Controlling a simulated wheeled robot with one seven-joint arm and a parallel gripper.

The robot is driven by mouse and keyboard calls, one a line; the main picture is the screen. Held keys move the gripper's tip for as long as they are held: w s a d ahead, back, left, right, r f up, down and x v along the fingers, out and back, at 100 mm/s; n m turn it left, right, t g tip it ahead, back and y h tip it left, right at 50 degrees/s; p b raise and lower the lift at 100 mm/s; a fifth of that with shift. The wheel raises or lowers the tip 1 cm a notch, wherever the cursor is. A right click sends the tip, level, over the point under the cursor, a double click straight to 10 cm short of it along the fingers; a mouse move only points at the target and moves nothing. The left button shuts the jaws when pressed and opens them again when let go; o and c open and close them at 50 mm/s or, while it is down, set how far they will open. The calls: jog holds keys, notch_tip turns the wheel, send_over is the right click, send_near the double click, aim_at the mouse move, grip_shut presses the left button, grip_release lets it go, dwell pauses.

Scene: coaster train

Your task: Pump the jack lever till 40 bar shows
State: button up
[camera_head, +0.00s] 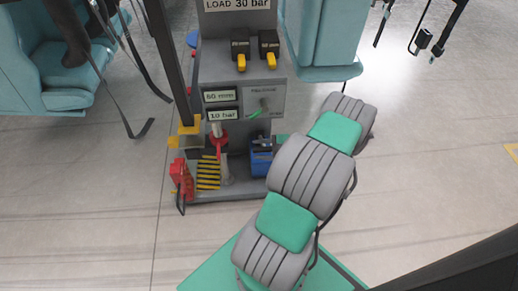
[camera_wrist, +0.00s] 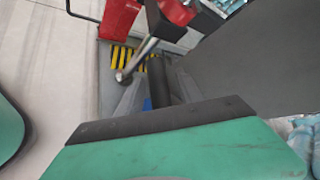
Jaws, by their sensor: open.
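The jack stands low on the grey console, with a red collar (camera_head: 218,141) and a pale lever (camera_head: 226,172) angled down toward me. In the wrist view the lever (camera_wrist: 136,60) is a metal rod with a round end, running from a red part. The pressure display (camera_head: 223,115) reads 10 bar. A sign (camera_head: 237,4) above reads LOAD 30 bar. My gripper (camera_wrist: 160,115) is open, a green and black part of it filling the wrist view's foreground. It is apart from the lever. In the head view my arm hides it.
A red device (camera_head: 181,180) stands left of the jack, and a blue box (camera_head: 261,161) to the right. Yellow-black stripes (camera_head: 208,175) mark the base. Two yellow-tipped switches (camera_head: 255,61) and a green-handled valve (camera_head: 256,114) are on the console.

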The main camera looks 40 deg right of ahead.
aim_at(268, 150)
jog(key=p+v, duration=0.2)
jog(key=v, duration=0.5)
jog(key=shift+s, duration=0.1)
jog(key=shift+o, duration=0.5)
dwell(1.8)
